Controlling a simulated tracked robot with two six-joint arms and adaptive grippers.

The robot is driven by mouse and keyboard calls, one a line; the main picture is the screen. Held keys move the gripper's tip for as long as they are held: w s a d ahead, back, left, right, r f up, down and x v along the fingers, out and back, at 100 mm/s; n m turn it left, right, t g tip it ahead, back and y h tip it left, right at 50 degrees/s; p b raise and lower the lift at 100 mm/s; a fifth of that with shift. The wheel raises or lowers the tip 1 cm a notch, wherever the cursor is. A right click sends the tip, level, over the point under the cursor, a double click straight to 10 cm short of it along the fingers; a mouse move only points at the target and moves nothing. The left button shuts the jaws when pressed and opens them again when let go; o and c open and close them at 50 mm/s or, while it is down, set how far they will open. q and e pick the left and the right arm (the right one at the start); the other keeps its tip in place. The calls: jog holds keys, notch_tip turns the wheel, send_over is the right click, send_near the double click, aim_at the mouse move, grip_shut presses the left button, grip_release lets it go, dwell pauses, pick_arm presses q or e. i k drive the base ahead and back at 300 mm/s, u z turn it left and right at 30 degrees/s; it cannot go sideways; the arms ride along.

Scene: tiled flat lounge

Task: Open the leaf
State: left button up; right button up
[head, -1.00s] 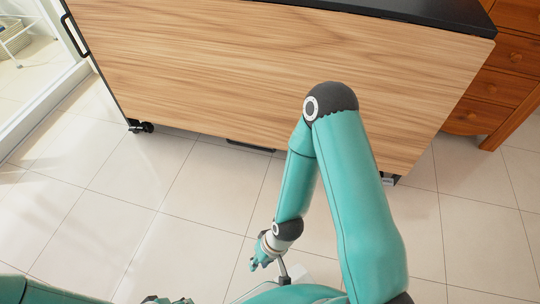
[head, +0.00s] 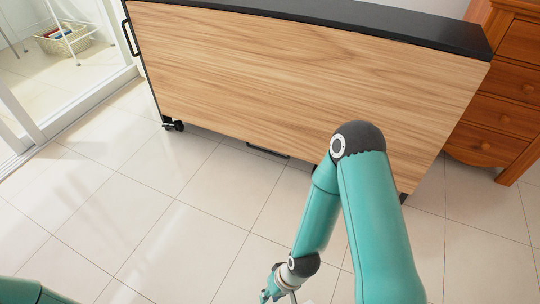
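The leaf (head: 290,80) is a broad wood-grain panel hanging down the front of a unit with a black top (head: 380,22). It looks folded down. A dark handle (head: 267,152) shows at its lower edge. My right gripper (head: 270,294) is at the bottom of the head view, over the floor, well below the leaf and apart from it. It is small and partly cut off, so I cannot tell whether its fingers are open. My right arm covers part of the leaf's lower right. My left gripper is out of view.
A caster (head: 173,126) supports the unit's left end, with a black side handle (head: 131,38) above. A wooden drawer chest (head: 505,85) stands close on the right. A glass door (head: 60,90) is at left. The tiled floor (head: 150,200) before the leaf is clear.

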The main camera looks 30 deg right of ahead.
aim_at(285, 87)
jog(key=u, duration=0.1)
jog(key=i, duration=0.9)
jog(key=z, duration=0.1)
